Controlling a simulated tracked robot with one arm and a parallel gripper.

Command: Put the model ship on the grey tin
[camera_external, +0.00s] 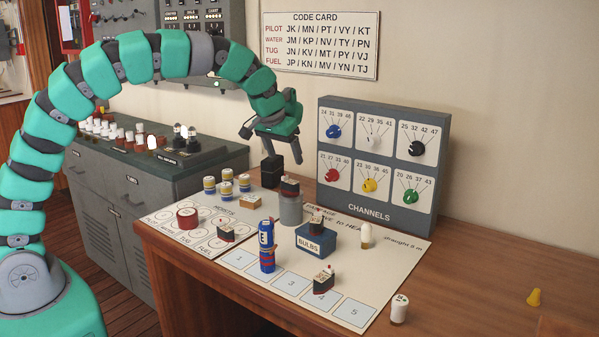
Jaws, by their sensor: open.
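The grey tin (291,211) stands upright on the white sheet near the middle of the desk. A small dark ship-like model (289,187) with a light top sits on the tin. Similar models stand on the blue BULBS box (314,244), on the numbered squares at the front (324,280), and on the left card (226,234). Which one the task means cannot be told. My gripper (272,148) is open and empty, with its fingers apart, above and slightly left of the grey tin and clear of the model on it.
A blue canister (266,249) stands in front of the tin. A black block (272,171) is behind it. The CHANNELS panel (375,206) rises behind. The desk's right side is mostly clear.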

